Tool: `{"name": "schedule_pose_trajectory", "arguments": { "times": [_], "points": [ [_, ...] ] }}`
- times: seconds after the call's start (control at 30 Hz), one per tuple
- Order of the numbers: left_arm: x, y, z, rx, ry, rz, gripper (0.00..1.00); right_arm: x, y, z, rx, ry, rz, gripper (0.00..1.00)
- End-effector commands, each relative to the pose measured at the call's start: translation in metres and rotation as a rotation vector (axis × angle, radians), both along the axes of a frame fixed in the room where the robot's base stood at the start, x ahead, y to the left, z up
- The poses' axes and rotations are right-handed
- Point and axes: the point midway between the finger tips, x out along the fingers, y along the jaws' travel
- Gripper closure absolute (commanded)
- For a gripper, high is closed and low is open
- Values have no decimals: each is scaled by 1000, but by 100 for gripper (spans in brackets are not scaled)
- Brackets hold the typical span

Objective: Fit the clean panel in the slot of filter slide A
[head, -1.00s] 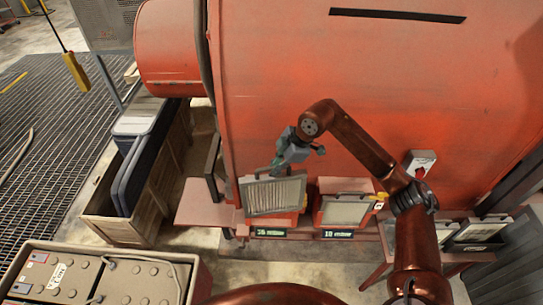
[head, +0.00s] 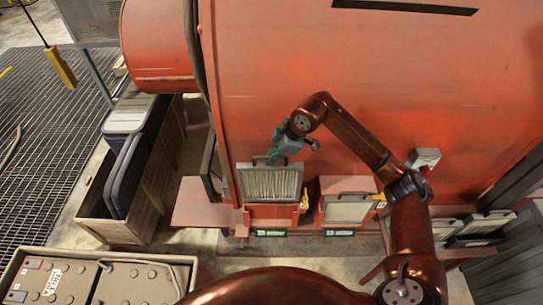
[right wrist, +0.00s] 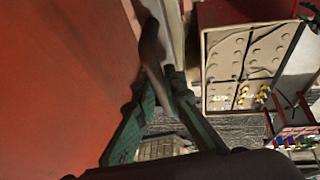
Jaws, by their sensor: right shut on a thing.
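Two red filter slides stand at the foot of the big red engine. The left slide (head: 272,214) and the right slide (head: 338,213) have green labels too small to read surely, so I cannot tell which is A. A pale pleated panel (head: 270,184) with a grey frame stands nearly upright at the left slide, its lower edge near the slide's top. I cannot tell whether it is in the slot. My right gripper (head: 275,155) is shut on the panel's dark top handle. Its green fingers meet in the right wrist view (right wrist: 165,80). My left gripper is out of view.
Another framed panel (head: 346,212) sits in the right slide, with a yellow latch beside it. More panels (head: 478,228) lean in a rack at the right. A wooden crate (head: 120,220) with dark blue panels stands left. A battery tray (head: 105,280) is at lower left.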

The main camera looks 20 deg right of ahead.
Motion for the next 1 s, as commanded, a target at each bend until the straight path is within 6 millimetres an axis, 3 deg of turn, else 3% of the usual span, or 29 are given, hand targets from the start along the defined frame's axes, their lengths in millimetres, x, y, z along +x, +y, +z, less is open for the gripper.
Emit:
{"name": "schedule_pose_trajectory", "arguments": {
  "times": [0.43,1.0],
  "points": [
    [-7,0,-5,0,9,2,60,-3,-10,-20,2,-2,-24,100],
    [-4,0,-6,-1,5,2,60,-2,-8,-22,6,-6,-19,100]
  ]
}}
